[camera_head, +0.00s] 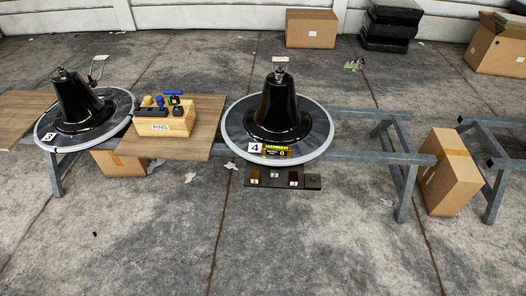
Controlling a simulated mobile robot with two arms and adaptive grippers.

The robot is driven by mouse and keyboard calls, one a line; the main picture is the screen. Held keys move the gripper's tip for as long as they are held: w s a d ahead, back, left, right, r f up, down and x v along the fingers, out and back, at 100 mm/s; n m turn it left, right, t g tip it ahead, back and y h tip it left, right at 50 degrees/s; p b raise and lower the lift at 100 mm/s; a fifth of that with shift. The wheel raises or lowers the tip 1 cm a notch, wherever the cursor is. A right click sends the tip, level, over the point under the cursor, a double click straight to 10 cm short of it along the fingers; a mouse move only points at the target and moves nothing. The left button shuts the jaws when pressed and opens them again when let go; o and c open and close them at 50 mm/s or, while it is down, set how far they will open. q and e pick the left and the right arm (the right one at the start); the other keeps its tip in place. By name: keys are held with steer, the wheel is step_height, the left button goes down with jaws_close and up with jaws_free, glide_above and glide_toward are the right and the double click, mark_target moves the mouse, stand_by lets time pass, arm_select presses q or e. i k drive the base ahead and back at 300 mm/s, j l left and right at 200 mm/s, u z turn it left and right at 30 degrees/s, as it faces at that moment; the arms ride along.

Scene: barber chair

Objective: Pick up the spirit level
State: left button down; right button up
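No thing in view is clearly a spirit level; at this size I cannot tell. A small yellow and black block (277,152) is at the front of the right round base, beside a white tag marked 4. A wooden box (164,127) marked PINS stands on the bench's wooden board and has small yellow, blue, green and dark items (172,97) on its top. Neither of my grippers is in view.
Two round bases with black cones, left (76,102) and right (277,110), rest on a grey metal frame (350,155). Below the right one is a dark plate (313,182) with coloured blocks. Cardboard boxes (449,172) stand around. The concrete floor in front is mostly clear.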

mark_target(268, 150)
steer(key=i+l+u, duration=0.15)
steer(key=l+u, duration=0.15)
steer(key=u, duration=0.15)
steer(key=i+l+u, duration=0.1)
steer(key=l+u, duration=0.6)
steer(key=u, duration=0.2)
steer(key=l+u, duration=0.45)
